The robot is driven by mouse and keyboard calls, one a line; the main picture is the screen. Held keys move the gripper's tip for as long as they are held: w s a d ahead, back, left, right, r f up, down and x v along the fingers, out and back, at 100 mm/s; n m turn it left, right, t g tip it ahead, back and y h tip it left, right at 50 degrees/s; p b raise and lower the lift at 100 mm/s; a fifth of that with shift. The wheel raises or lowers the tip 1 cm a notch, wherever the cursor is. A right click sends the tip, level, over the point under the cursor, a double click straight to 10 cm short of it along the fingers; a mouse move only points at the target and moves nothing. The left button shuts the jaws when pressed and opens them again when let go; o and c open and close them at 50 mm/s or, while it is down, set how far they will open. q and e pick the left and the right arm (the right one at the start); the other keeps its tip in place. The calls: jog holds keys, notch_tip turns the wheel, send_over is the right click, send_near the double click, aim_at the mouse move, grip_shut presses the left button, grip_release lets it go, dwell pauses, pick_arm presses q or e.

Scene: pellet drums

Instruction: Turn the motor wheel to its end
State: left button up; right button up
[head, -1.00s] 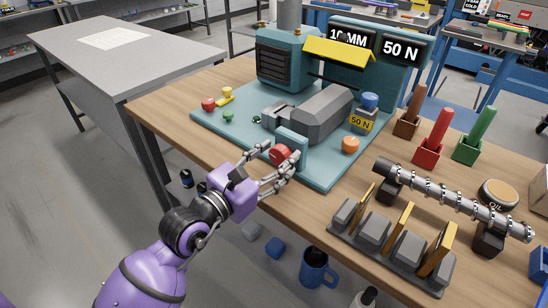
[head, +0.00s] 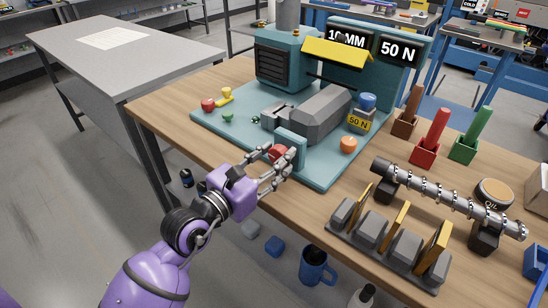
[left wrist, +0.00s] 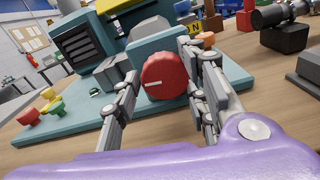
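The red motor wheel (head: 277,153) sits on the front of a small upright teal plate (head: 291,140) at the front of the machine. In the left wrist view the wheel (left wrist: 165,76) faces me, with a short white mark on its left side, roughly level. My left gripper (head: 280,150) is open, with its fingers on both sides of the wheel. In the left wrist view the left finger stands a little apart from the wheel. The right finger is very close to its edge; I cannot tell whether it touches. My right gripper is in neither view.
The teal machine (head: 283,60) has a grey vise block (head: 318,113), red, yellow and green knobs at left, and an orange knob (head: 348,144). A grey rack (head: 385,248) and a ringed shaft (head: 445,197) stand to the right. The wooden front edge left of the gripper is clear.

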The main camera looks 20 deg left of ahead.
pick_arm(q)
jog(key=shift+o, duration=0.6)
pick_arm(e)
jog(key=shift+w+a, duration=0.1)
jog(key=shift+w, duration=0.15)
pick_arm(q)
jog(key=shift+s, duration=0.15)
jog(key=v, duration=1.1)
jog(key=shift+s+a, duration=0.15)
jog(key=shift+s, duration=0.2)
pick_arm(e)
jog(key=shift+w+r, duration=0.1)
